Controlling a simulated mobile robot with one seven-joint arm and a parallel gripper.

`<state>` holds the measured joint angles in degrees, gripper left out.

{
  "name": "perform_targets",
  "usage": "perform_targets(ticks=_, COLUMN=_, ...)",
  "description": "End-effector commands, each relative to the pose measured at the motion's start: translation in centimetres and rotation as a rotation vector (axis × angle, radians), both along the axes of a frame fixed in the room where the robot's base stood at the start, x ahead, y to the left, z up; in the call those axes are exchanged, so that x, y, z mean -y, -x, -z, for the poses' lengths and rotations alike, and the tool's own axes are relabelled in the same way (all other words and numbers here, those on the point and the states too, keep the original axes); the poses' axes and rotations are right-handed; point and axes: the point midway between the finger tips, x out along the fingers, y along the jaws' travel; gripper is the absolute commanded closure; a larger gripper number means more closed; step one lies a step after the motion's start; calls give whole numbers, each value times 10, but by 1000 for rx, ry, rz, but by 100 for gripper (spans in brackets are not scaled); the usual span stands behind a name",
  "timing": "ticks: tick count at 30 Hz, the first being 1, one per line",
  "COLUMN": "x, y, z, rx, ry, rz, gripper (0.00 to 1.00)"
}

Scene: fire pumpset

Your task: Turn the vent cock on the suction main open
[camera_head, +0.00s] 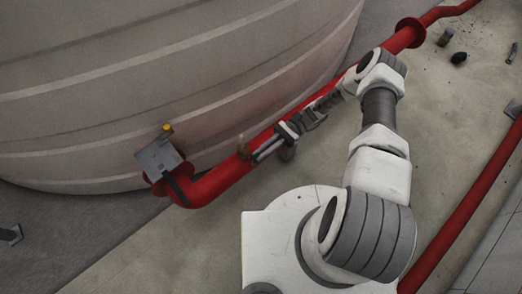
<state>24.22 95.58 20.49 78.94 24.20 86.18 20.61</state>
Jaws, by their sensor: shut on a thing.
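The red suction main (222,180) runs along the foot of the big tank, from an elbow at the lower left up to a flange at the upper right. A small brownish fitting, seemingly the vent cock (243,147), stands on top of the main. My gripper (256,156) reaches in from the right, its fingertips at this fitting, and it is shut on the cock. The handle's exact angle is too small to tell, and the fingers partly hide the fitting's base.
A grey box with a yellow knob (166,128) sits by the elbow, left of the cock. The ribbed tank (150,70) rises close behind the main. A second red pipe (470,205) crosses at right. Dark loose objects (458,58) lie on the floor at the upper right.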

Motion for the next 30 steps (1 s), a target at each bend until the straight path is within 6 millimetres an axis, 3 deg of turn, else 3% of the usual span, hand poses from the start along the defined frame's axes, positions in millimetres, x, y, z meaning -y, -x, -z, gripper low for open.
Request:
perform_targets(ticks=13, x=0, y=0, z=0, rx=-7, ry=-9, rz=1, gripper=100)
perform_targets(ticks=15, x=0, y=0, z=0, rx=-7, ry=-9, rz=1, gripper=81)
perform_targets(ticks=19, x=0, y=0, z=0, rx=-7, ry=-9, rz=1, gripper=60)
perform_targets(ticks=30, x=4, y=-3, z=1, rx=-5, ry=-8, rz=1, gripper=60)
